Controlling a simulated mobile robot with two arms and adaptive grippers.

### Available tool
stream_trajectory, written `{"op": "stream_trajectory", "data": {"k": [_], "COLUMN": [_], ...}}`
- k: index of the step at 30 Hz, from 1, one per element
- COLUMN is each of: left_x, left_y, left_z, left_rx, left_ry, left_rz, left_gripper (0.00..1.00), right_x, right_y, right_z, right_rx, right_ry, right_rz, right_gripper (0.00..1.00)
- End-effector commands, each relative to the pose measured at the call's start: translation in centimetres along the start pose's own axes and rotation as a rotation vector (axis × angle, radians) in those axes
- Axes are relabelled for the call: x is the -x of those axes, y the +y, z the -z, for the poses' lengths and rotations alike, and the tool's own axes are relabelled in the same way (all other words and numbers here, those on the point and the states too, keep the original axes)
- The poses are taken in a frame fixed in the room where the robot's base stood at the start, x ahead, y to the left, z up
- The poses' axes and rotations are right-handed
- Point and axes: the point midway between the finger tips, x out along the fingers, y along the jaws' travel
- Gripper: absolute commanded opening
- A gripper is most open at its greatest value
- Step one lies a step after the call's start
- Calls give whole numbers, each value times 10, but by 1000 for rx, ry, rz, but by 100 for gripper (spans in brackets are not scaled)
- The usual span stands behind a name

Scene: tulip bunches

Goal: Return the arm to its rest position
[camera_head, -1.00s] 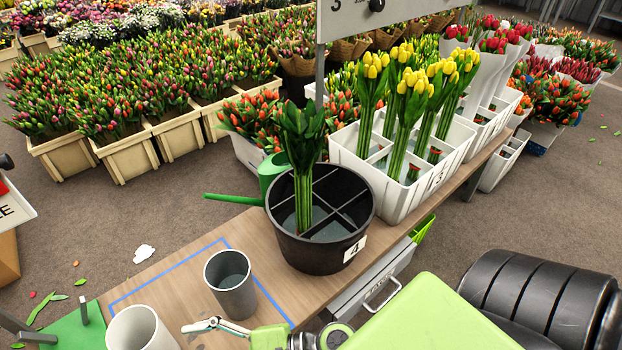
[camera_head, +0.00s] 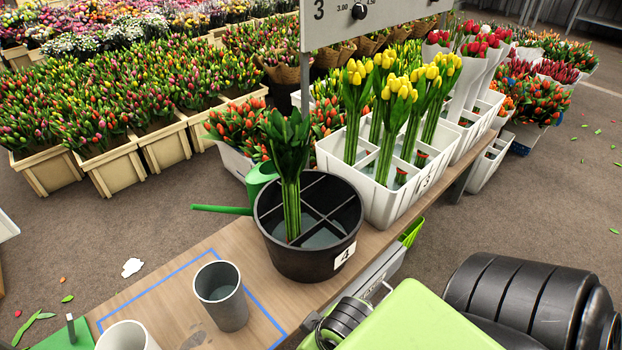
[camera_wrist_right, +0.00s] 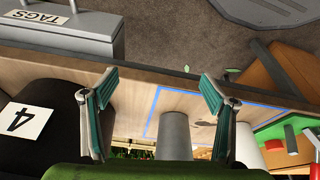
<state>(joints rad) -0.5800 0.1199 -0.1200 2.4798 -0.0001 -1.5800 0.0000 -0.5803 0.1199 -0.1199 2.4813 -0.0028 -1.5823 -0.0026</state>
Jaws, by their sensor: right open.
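My right gripper (camera_wrist_right: 158,115) is open in the right wrist view, with its two teal-padded fingers apart and nothing between them. The grey cup (camera_wrist_right: 174,135) stands on the bench beyond the fingers. In the head view my right arm (camera_head: 345,322) is folded low at the bottom edge, beside my lime-green body, and its fingers are out of the picture. My left gripper is not in view. A bunch of green tulips (camera_head: 290,170) stands upright in one compartment of the black bucket (camera_head: 308,262) marked 4.
The grey cup (camera_head: 221,295) stands inside the blue tape outline on the wooden bench (camera_head: 235,240). A pale cup (camera_head: 127,337) is at the near left. A white crate (camera_head: 378,205) marked 3 holds yellow tulips. The green watering can (camera_head: 258,180) is behind the bucket.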

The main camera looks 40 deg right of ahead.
Motion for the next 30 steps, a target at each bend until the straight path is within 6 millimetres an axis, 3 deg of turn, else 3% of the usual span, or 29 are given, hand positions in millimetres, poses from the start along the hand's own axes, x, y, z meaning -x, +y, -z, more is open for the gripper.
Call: {"op": "stream_trajectory", "data": {"k": [10, 14, 23, 30], "left_x": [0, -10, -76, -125], "left_y": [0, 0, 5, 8], "left_z": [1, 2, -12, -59], "left_rx": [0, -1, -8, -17], "left_ry": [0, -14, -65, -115], "left_rz": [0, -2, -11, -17], "left_gripper": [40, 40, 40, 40], "right_x": [-1, -11, -76, -126], "right_y": [-1, -1, -6, -10], "right_z": [0, 2, -11, -58], "right_rx": [-2, -1, 5, 15], "right_ry": [0, -12, -64, -114], "right_rz": [2, 4, 13, 20], "right_gripper": [78, 78, 78, 78]}}
